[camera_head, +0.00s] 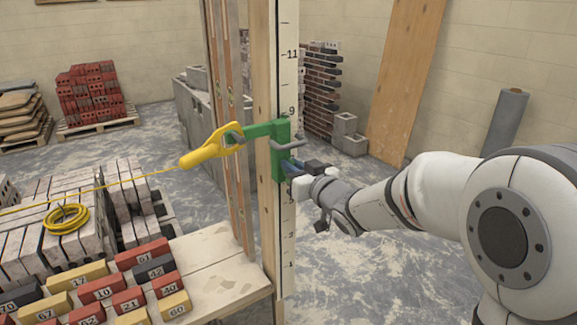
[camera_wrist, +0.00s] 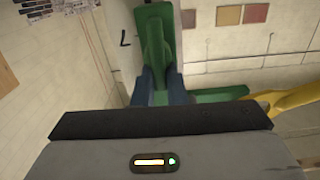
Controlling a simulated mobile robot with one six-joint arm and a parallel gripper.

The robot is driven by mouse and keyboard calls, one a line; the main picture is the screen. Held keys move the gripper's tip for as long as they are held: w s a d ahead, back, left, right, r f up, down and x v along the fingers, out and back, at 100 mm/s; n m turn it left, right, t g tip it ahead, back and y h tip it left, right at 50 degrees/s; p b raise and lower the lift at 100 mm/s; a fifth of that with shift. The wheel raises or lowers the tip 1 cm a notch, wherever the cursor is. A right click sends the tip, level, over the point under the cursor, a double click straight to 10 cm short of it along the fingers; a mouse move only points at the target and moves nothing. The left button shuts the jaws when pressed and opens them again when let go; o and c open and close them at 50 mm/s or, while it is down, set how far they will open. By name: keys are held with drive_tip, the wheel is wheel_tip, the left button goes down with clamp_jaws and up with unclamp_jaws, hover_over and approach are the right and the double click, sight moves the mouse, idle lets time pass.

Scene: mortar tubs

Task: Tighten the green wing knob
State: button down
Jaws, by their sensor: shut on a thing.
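A green clamp (camera_head: 280,150) sits on the upright numbered post (camera_head: 288,60), with a green arm reaching left. My gripper (camera_head: 293,168) is at the clamp's right side, its blue fingers against it. In the wrist view, the green wing knob (camera_wrist: 154,45) stands upright between the two blue fingers of my gripper (camera_wrist: 157,78), which are shut on it. The knob's lower end is hidden by the gripper body. In the head view the knob is mostly hidden by the fingers.
A yellow line holder (camera_head: 208,148) hooks onto the clamp's arm, with a taut yellow line running left. Wooden boards (camera_head: 228,130) stand left of the post. Numbered bricks (camera_head: 105,290) lie at lower left.

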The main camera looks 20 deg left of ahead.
drive_tip(key=shift+w+d+f+m+p, duration=0.25)
drive_tip(key=shift+m+p, duration=0.55)
drive_tip(key=shift+m, duration=2.05)
drive_tip(key=shift+w+d+f+m+p, duration=0.2)
drive_tip(key=shift+m+p, duration=0.55)
drive_tip(key=shift+m, duration=2.15)
drive_tip(key=shift+w+d+f+m+p, duration=0.2)
drive_tip(key=shift+m+p, duration=0.6)
drive_tip(key=shift+m, duration=2.05)
drive_tip(key=c, duration=1.5)
unclamp_jaws()
drive_tip(key=shift+o, duration=0.6)
drive_tip(key=shift+s, duration=0.2)
drive_tip(key=shift+f, duration=0.1)
drive_tip(key=b+v, duration=0.1)
drive_tip(key=v, duration=0.6)
drive_tip(key=shift+s+d, duration=0.25)
